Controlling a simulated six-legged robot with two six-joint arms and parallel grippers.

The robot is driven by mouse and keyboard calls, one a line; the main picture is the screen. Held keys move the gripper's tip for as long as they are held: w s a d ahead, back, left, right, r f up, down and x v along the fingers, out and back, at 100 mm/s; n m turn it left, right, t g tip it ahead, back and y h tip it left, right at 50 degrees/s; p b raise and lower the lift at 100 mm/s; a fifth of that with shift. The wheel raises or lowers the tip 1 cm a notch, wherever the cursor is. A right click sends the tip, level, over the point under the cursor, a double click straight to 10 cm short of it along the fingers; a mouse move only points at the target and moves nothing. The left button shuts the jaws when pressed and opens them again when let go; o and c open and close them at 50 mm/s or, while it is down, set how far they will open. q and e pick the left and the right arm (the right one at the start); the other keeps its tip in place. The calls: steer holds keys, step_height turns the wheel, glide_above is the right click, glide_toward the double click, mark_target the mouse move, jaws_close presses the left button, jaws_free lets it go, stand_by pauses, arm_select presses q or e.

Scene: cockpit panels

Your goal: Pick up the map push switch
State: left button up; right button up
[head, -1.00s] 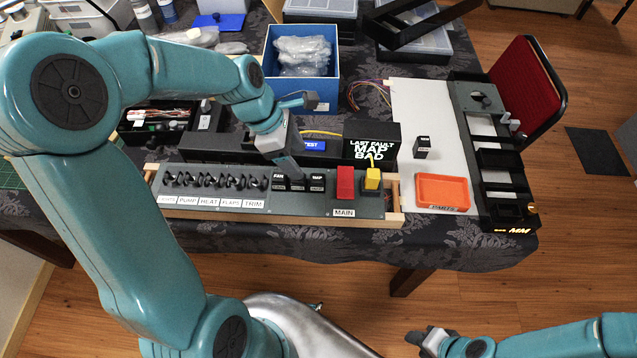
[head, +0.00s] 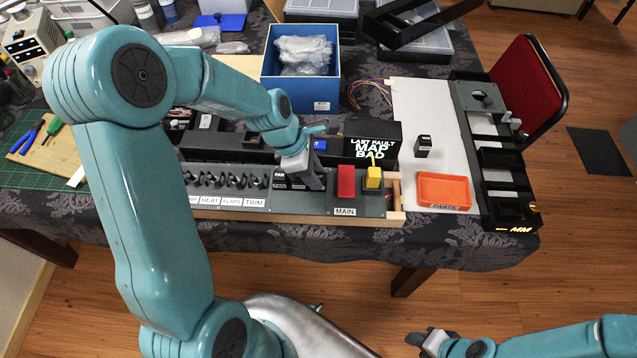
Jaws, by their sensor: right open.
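The switch panel (head: 240,214) lies along the front of the table, with a row of labelled toggles on its left. A row of black push switches stands right of the toggles. A FAN switch (head: 280,178) shows at its left end; the MAP switch at its right end is hidden by my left gripper. My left gripper (head: 316,183) is low over that right end, pointing down. I cannot tell whether its jaws are open or shut, or touch the switch. My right gripper (head: 418,342) is open and empty, low at the bottom, away from the table.
A red guarded switch (head: 346,181) and a yellow switch (head: 373,177) stand just right of my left gripper. A display (head: 372,140) behind reads LAST FAULT MAP BAD. A loose black switch (head: 423,146) stands on the white board near an orange tray (head: 443,190).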

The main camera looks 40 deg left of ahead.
arm_select(q)
steer(key=c, duration=0.4)
steer(key=shift+o, duration=0.2)
steer(key=shift+s, duration=0.1)
steer(key=shift+r, duration=0.1)
steer(key=shift+r, duration=0.5)
step_height(320, 180, up, 19)
steer(key=p, duration=0.2)
